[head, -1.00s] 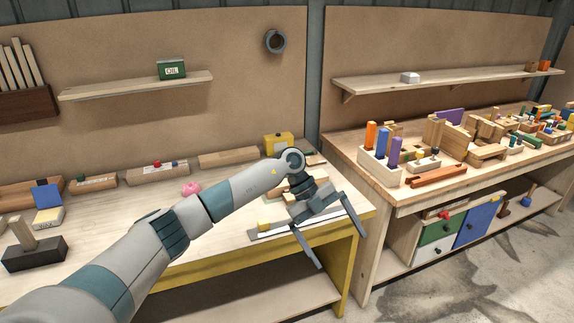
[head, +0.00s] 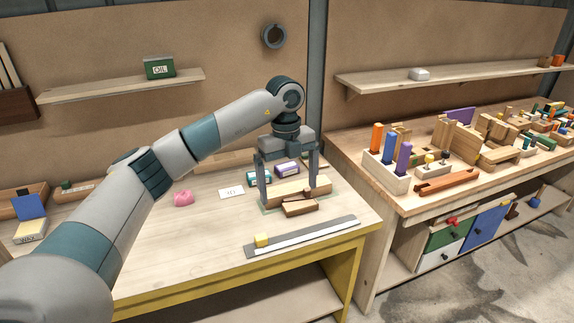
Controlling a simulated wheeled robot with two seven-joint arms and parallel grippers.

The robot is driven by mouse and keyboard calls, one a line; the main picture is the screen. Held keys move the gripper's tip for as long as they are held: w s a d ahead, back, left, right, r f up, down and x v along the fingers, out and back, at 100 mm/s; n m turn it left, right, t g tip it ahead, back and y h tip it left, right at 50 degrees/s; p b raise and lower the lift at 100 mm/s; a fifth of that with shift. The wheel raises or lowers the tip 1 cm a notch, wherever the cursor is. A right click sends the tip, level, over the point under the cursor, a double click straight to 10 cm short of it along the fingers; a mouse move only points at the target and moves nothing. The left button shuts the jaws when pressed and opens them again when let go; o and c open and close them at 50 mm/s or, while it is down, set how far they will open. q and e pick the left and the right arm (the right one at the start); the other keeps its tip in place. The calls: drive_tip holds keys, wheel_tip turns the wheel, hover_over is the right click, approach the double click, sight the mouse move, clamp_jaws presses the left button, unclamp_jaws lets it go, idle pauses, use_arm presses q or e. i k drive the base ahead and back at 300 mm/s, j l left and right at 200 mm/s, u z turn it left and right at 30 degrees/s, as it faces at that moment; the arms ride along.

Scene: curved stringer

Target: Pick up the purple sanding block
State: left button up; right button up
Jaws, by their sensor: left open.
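A small purple block with a pale label (head: 287,169), which looks like the sanding block, lies on the left workbench near its back right. A teal block with a label (head: 262,178) lies just left of it, partly behind a finger. My left gripper (head: 290,197) is open and empty, fingers pointing down. In the picture the purple block shows between its two fingers, behind wooden pieces (head: 298,190). I cannot tell how high the fingertips are above the bench. My right gripper is not in view.
A pink lump (head: 184,198) and a white card (head: 231,192) lie to the left. A second bench at right holds a rack of coloured pegs (head: 385,179). The front left bench surface is clear.

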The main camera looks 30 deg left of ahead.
sight(288, 169)
drive_tip(key=i+j, duration=0.35)
drive_tip(key=i, duration=0.15)
drive_tip(key=i+j, duration=0.7)
drive_tip(key=i, duration=0.25)
